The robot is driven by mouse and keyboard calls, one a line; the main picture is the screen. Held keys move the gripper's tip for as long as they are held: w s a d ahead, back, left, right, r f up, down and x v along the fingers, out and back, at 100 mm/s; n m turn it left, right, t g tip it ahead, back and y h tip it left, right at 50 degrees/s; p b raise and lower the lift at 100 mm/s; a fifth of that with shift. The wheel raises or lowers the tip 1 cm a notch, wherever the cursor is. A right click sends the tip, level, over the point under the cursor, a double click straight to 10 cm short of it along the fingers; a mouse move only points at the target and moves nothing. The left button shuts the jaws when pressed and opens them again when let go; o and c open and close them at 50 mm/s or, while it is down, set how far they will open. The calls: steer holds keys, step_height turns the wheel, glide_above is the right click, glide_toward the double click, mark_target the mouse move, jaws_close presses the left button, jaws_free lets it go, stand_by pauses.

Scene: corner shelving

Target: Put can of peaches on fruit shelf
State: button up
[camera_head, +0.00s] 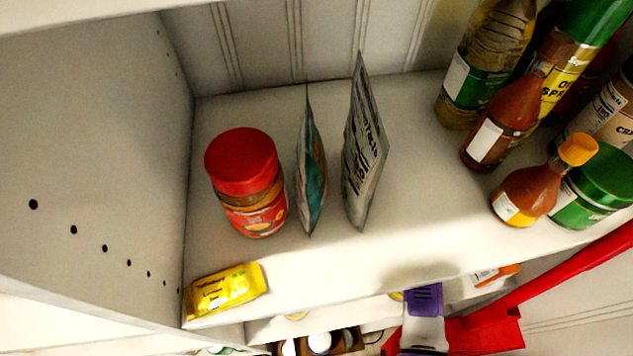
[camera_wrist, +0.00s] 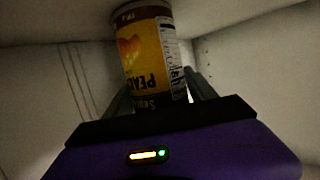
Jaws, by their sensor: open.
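The can of peaches (camera_wrist: 150,55) shows in the wrist view, with a yellow-orange label and dark lower band. Its lettering is upside down in the picture, and one end meets a pale surface at the top. My gripper (camera_wrist: 162,92) is open, with a dark finger on each side of the can. I cannot tell whether the fingers touch it. In the head view, a purple and white part of my gripper (camera_head: 424,300) shows below the front edge of the upper shelf (camera_head: 400,255). The can is not identifiable there. No shelf is marked as the fruit shelf.
The upper shelf holds a red-lidded jar (camera_head: 247,185), two upright pouches (camera_head: 311,175) (camera_head: 363,150), a yellow packet (camera_head: 225,290) and several sauce and oil bottles (camera_head: 500,125) at right. A side wall (camera_head: 90,150) bounds the left. Items below the shelf edge are partly hidden.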

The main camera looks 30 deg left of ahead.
steer(key=b+v, duration=0.2)
steer(key=v, duration=1)
